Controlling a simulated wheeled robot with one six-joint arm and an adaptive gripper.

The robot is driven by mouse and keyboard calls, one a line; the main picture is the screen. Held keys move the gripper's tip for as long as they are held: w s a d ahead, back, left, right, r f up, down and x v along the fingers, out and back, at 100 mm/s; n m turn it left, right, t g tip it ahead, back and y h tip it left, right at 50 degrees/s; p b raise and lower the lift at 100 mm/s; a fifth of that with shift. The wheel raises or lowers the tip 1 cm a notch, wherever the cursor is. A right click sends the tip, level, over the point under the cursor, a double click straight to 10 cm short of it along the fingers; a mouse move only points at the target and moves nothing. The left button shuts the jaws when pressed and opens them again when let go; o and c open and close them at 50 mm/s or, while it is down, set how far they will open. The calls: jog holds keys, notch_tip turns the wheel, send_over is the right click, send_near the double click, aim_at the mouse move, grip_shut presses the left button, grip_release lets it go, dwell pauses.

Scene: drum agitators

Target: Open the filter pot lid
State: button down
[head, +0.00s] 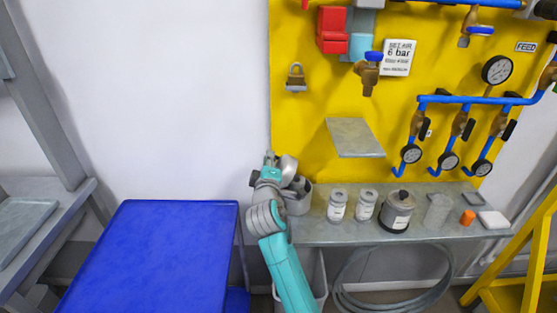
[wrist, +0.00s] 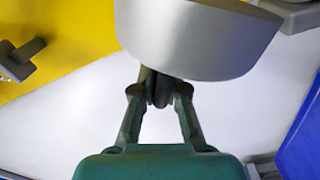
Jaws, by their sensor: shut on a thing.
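My gripper (head: 268,163) is at the left end of the grey shelf. In the wrist view its two fingers (wrist: 160,92) are closed on a small dark grip under a smooth silver round part. I take this silver part to be the filter pot lid (wrist: 205,38). In the head view the lid (head: 288,168) shows as a pale grey round piece, tilted, beside the gripper. The grey filter pot (head: 302,203) stands on the shelf just below it, partly hidden by my wrist. Whether lid and pot still touch cannot be told.
On the shelf (head: 330,232) to the right stand two labelled jars (head: 337,205), a dark-lidded pot (head: 398,212), a clear beaker (head: 437,212) and an orange piece (head: 467,217). A small plate (head: 354,138) juts from the yellow panel (head: 310,115). A blue table (head: 150,255) is left.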

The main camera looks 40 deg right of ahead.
jog(key=w+a+f+n, duration=0.3)
jog(key=a+f+n, duration=0.2)
jog(key=n, duration=0.5)
jog(key=shift+w+a+f, duration=0.15)
jog(key=shift+w+a, duration=0.05)
jog(key=shift+w, duration=0.1)
dwell(0.4)
jog(key=c, duration=1.2)
grip_release()
jog(key=v, duration=1.2)
jog(key=shift+f, duration=0.1)
